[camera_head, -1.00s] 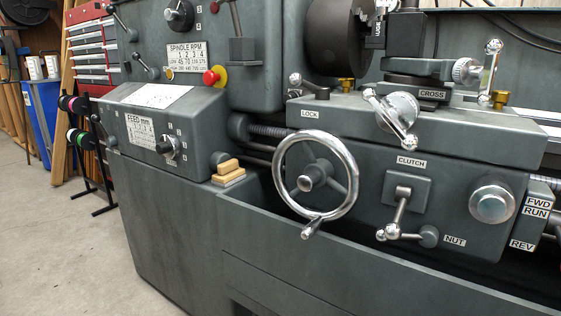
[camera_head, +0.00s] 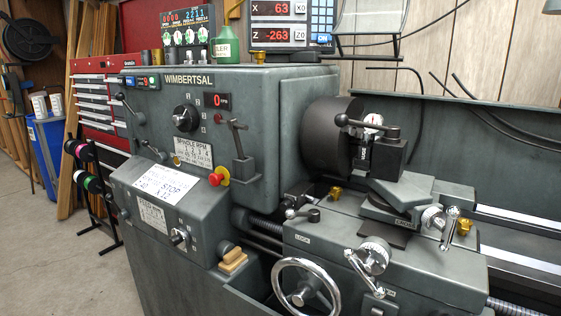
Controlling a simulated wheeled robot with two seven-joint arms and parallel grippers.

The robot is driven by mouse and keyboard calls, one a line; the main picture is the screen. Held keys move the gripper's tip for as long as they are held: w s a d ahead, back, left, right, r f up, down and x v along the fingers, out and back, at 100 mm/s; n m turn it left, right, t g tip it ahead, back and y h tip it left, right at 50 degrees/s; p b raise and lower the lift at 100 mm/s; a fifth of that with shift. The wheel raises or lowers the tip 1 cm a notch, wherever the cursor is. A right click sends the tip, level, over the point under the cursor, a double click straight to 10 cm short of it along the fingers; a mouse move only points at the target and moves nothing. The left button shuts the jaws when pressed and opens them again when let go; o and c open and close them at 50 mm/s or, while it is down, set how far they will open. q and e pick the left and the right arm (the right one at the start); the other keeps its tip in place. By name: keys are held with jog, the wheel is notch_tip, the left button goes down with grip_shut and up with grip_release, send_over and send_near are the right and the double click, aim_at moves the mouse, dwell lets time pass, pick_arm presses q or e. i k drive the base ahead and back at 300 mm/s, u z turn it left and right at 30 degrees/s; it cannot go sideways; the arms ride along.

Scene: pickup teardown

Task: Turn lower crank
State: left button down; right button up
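A green-grey lathe marked WIMBERTSAL (camera_head: 215,85) fills the view. No part is labelled as the lower crank, so I cannot tell which one is meant. A chrome handwheel (camera_head: 275,290) is low on the carriage, cut off by the bottom edge. A ball-ended crank (camera_head: 360,270) sits on a dial right of it, and another ball-ended crank (camera_head: 450,230) is higher, on the cross slide side. On the headstock front are a lever (camera_head: 128,108) at upper left and a lower lever (camera_head: 152,150). Neither gripper is in view.
A red emergency button (camera_head: 216,179) on yellow and a paper note (camera_head: 170,188) are on the front panels. A green bottle (camera_head: 227,42) and display boxes (camera_head: 290,25) stand on top. A red tool chest (camera_head: 100,95) is behind at left.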

aim_at(370, 258)
jog(key=u, duration=1.55)
jog(key=i, duration=1.8)
jog(key=z, duration=3.35)
